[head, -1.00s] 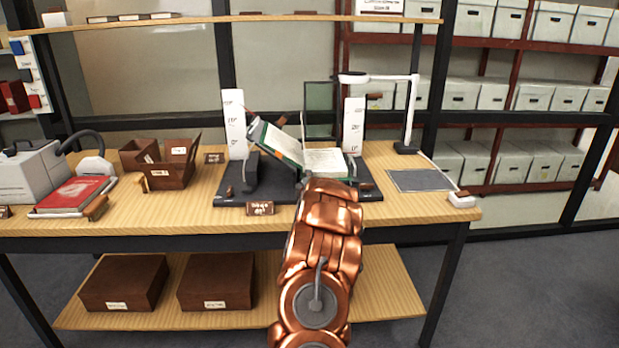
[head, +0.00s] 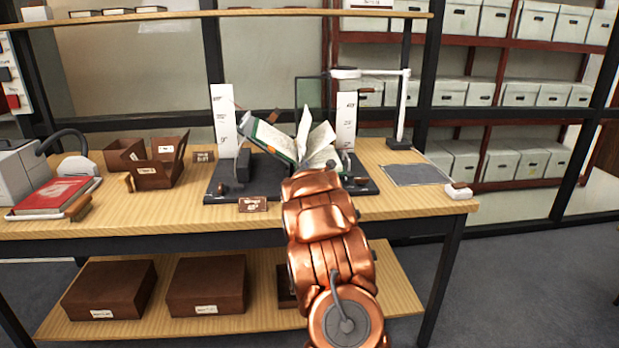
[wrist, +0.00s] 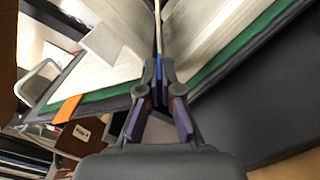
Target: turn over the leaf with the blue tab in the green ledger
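The green ledger (head: 270,138) lies open on a dark cradle (head: 225,183), with leaves (head: 303,130) standing raised and fanned near its middle. In the wrist view its green cover (wrist: 225,62) and pages show on both sides of my gripper (wrist: 159,72). My gripper's fingers are closed together on a leaf (wrist: 157,28), seen edge-on and standing upright between the page blocks. A small blue patch, which looks like the blue tab (wrist: 150,103), shows between the fingers. An orange tab (wrist: 67,108) sticks out at the left. In the head view my arm hides most of the gripper.
White scale uprights (head: 346,120) stand either side of the cradle, with a glass pane (head: 309,92) behind. A white lamp (head: 404,105) and grey mat (head: 417,174) are at right. A wooden tray (head: 155,175) and red book (head: 55,194) are at left.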

